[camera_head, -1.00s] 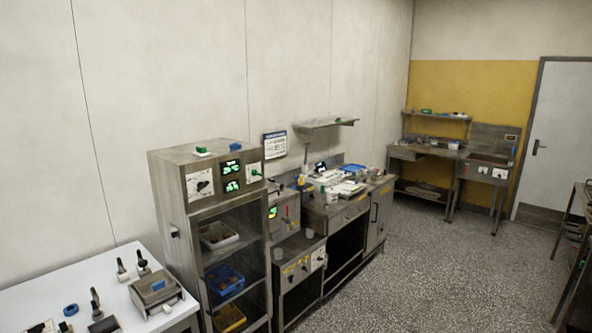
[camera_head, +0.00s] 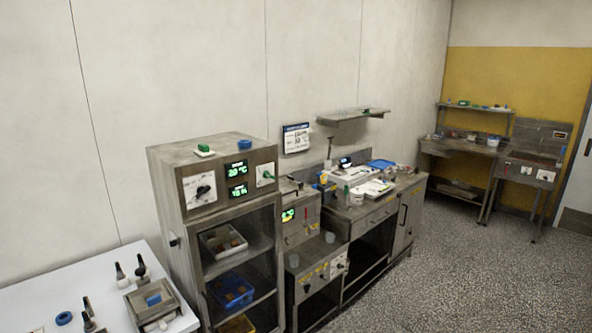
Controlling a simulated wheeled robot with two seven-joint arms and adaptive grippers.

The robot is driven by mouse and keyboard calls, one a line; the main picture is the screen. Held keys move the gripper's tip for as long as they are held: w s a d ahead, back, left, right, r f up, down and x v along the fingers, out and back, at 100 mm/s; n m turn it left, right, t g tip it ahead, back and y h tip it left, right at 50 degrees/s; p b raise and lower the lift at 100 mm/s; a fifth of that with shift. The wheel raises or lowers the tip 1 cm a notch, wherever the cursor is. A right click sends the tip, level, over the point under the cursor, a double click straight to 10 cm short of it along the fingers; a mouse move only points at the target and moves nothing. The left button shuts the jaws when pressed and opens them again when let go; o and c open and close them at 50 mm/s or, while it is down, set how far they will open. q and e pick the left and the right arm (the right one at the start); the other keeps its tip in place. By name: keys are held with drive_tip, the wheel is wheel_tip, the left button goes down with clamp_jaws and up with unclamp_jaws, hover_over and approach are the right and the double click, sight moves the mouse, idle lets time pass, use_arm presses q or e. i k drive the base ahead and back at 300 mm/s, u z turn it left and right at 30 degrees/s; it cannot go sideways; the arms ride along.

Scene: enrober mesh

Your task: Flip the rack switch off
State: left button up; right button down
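The steel rack (camera_head: 160,198) stands left of centre, an open-fronted cabinet with trays on its shelves. Its top panel has two green-lit displays (camera_head: 237,180) in the middle. On the panel's right is a white plate with a green-tipped switch (camera_head: 267,175); its exact lever position is too small to read. On the panel's left is a white dial plate with a dark knob (camera_head: 200,190). A small dark knob (camera_head: 174,241) sticks out of the rack's left side. Neither of my grippers is in view.
A white table (camera_head: 60,285) with hand tools and a steel box stands at the lower left, close to the rack. A steel counter run (camera_head: 372,212) continues right of the rack. A sink unit (camera_head: 530,167) stands at the back right. The speckled floor (camera_head: 440,280) is clear.

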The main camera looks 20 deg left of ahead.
sight(265, 175)
drive_tip(key=u, duration=0.25)
drive_tip(key=i, duration=0.6)
drive_tip(key=u, duration=0.85)
drive_tip(key=i, duration=0.3)
drive_tip(key=u, duration=0.3)
